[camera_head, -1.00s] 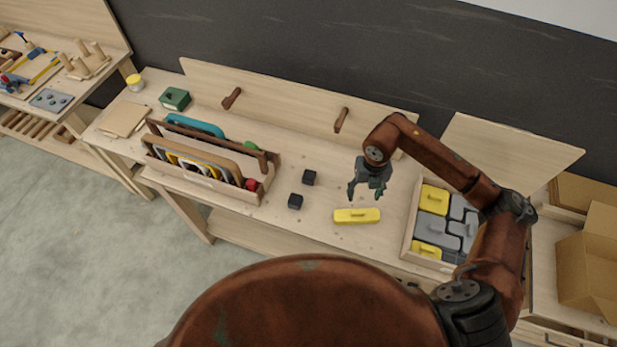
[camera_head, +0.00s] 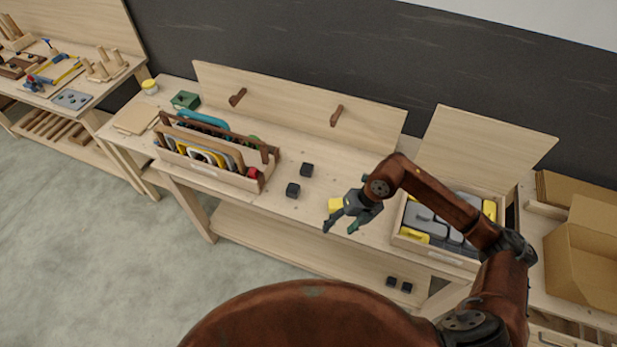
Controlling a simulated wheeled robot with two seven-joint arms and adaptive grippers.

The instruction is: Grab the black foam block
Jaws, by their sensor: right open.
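Two small black foam blocks lie on the bench top: one (camera_head: 306,170) farther back and one (camera_head: 292,190) nearer the front edge. Two more small black blocks, one on the left (camera_head: 391,282) and one on the right (camera_head: 407,287), lie side by side on the lower shelf. My right gripper (camera_head: 339,230) is open and empty near the bench's front edge, to the right of the bench-top blocks and above and left of the shelf pair. My left gripper is not in view.
A yellow block (camera_head: 335,204) is partly hidden by my right gripper. A wooden tray (camera_head: 440,256) of grey and yellow pieces stands at right, partly behind my arm. A wooden tote (camera_head: 205,174) stands at left. The lower shelf (camera_head: 290,255) is mostly clear.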

